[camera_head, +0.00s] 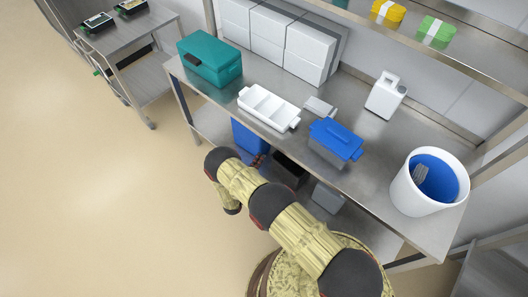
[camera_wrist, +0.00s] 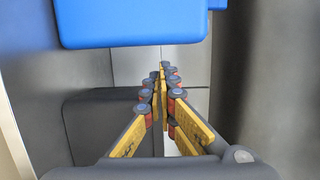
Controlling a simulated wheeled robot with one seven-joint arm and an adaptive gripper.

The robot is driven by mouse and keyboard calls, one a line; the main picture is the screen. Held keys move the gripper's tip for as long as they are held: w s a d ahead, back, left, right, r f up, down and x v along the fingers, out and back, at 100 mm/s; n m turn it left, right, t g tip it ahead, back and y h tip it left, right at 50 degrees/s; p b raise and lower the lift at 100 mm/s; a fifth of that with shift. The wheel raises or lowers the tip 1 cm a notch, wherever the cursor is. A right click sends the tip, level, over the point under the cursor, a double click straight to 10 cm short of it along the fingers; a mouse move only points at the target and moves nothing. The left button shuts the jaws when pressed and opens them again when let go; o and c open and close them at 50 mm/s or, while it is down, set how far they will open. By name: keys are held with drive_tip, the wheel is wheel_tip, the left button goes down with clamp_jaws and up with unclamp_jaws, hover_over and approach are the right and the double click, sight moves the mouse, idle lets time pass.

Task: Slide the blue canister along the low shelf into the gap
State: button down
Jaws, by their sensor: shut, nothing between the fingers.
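The blue canister (camera_head: 250,139) stands on the low shelf (camera_head: 208,124) under the steel table, partly hidden by the tabletop and my arm. A blue body, which looks like the same canister, fills the top of the wrist view (camera_wrist: 130,24). My gripper (camera_wrist: 162,72) is shut with nothing between its fingers. In the head view my gripper is mostly hidden beside the canister, below the table edge. The gap's limits cannot be made out clearly.
A black box (camera_head: 291,167) and a grey box (camera_head: 327,197) are on the low shelf to the right. A dark box (camera_wrist: 95,125) lies left of my fingers in the wrist view. The tabletop (camera_head: 375,160) overhangs the shelf. Open floor (camera_head: 90,200) lies left.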

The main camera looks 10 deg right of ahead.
drive_tip(key=b+x, duration=0.2)
drive_tip(key=x, duration=0.7)
drive_tip(key=shift+b, duration=0.35)
drive_tip(key=shift+d, duration=0.1)
